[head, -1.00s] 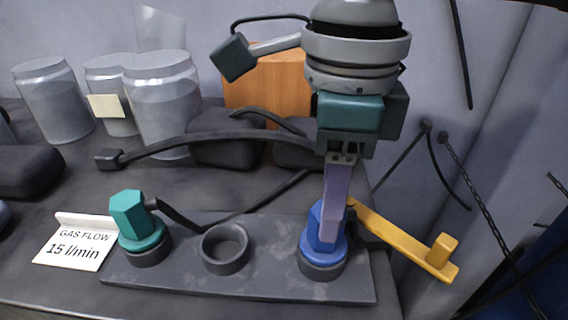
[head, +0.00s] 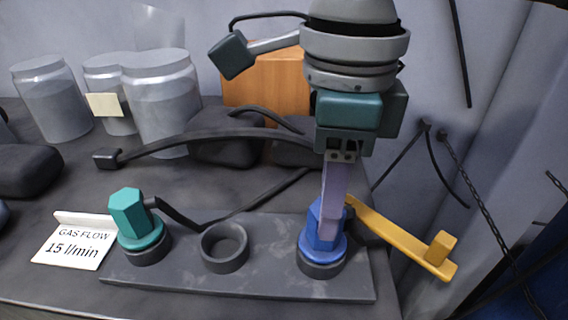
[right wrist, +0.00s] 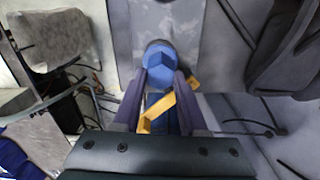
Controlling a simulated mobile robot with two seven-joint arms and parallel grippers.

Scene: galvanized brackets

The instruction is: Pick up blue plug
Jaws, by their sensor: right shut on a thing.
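The blue plug (head: 323,241) stands upright in the right-hand ring of a dark grey plate, with a yellow arm (head: 402,238) reaching out from it to the right. My right gripper (head: 329,222) comes down on it from above and is shut on its hexagonal top. In the right wrist view the blue plug (right wrist: 159,62) sits between the two purple fingers of the right gripper (right wrist: 160,85), with the yellow arm crossing below. The plug's base appears still inside the ring. The left gripper is not in view.
A teal plug (head: 138,226) stands in the plate's left ring, and the middle ring (head: 224,247) is empty. A "GAS FLOW 15 l/min" sign (head: 74,242) is at the left. Glass jars (head: 163,100), dark lumps and an orange block (head: 266,78) stand behind.

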